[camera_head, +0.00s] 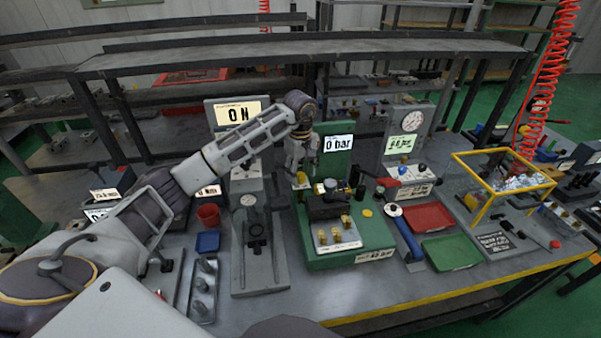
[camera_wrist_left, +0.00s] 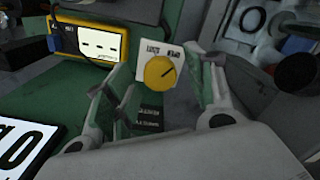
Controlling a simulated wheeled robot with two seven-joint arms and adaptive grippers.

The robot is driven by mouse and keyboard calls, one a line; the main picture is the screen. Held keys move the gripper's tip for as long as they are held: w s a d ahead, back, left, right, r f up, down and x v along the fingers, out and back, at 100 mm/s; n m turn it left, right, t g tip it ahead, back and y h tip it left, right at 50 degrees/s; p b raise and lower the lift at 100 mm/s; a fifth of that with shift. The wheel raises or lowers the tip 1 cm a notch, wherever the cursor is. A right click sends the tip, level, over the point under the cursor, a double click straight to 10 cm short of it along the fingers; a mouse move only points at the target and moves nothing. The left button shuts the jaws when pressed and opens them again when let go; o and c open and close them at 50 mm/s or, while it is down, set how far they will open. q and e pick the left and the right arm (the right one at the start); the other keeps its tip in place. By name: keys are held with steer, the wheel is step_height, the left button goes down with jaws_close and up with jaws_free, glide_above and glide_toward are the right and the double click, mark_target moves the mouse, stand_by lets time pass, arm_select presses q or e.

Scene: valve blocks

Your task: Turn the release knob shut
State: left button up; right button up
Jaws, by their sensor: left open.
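The release knob (camera_wrist_left: 159,72) is a round yellow knob with a dark pointer line, on a white plate with small lettering that I cannot read surely. In the wrist view its line slants to the upper right. My left gripper (camera_wrist_left: 163,84) is open, with one finger on each side of the knob and gaps between; I see no contact. In the head view my left gripper (camera_head: 303,166) reaches down at the back left of the green valve stand (camera_head: 315,262), and a yellow knob (camera_head: 302,178) shows just under it. My right gripper is not in view.
A yellow meter (camera_wrist_left: 95,42) lies near the knob in the wrist view. A grey fixture (camera_head: 258,278) stands left; red (camera_head: 430,215) and green (camera_head: 452,252) trays lie right. The bench front is partly clear.

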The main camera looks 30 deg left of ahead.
arm_select(q)
steer(key=shift+f, duration=0.25)
steer(key=c, duration=1)
